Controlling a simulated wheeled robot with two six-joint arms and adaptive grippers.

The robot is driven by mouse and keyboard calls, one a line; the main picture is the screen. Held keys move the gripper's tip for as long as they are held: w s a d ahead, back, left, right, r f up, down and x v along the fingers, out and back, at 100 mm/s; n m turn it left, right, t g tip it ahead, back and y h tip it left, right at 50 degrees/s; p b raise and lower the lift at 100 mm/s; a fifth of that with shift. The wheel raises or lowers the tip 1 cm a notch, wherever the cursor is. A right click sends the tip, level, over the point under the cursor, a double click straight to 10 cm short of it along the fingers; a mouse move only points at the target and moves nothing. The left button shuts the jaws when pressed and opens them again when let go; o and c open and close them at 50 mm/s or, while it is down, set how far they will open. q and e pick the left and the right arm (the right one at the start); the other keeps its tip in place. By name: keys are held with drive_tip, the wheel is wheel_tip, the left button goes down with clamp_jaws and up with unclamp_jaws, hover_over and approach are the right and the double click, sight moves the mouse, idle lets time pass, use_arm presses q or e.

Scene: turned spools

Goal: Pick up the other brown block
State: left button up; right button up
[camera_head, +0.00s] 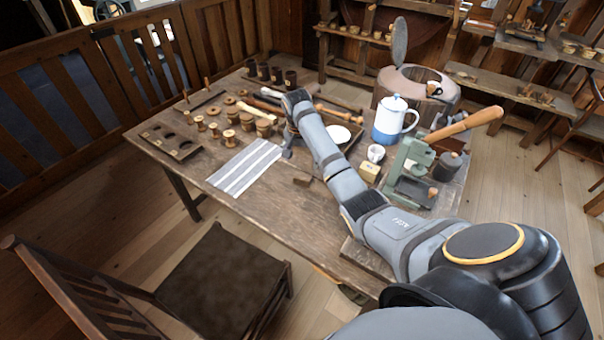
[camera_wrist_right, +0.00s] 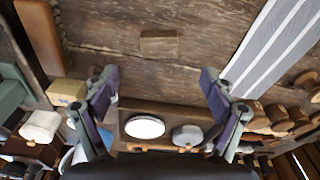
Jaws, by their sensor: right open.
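A small brown block (camera_head: 303,181) lies on the wooden table, just to the right of the striped cloth. In the right wrist view this brown block (camera_wrist_right: 158,44) lies flat on bare wood, beyond the fingertips and roughly centred between them. My right gripper (camera_wrist_right: 158,82) is open and empty, with its two fingers spread wide. In the head view my right gripper (camera_head: 288,152) hangs over the table behind the block, partly hidden by my own arm. My left gripper is not in view.
A striped cloth (camera_head: 246,167) lies left of the block. A tray with a white plate (camera_head: 339,134) is behind. A tan block (camera_head: 369,171), white cup (camera_head: 376,153), blue-white pot (camera_head: 393,120) and green press (camera_head: 408,165) stand right. Spools (camera_head: 230,138) crowd the left. Wood around the block is clear.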

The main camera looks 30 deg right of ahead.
sight(303, 176)
drive_tip(key=f, duration=0.3)
drive_tip(key=shift+s+d, duration=0.1)
drive_tip(key=shift+s, duration=0.1)
drive_tip(key=shift+w+d+f, duration=0.2)
drive_tip(key=shift+w+f, duration=0.05)
drive_tip(key=shift+f, duration=1.2)
drive_tip(key=f, duration=0.3)
drive_tip(key=shift+w+d+f, duration=0.25)
drive_tip(key=shift+f, duration=0.15)
drive_tip(key=c, duration=1)
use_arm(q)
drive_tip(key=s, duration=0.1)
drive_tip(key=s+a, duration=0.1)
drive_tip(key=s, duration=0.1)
use_arm(e)
drive_tip(key=shift+c, duration=0.5)
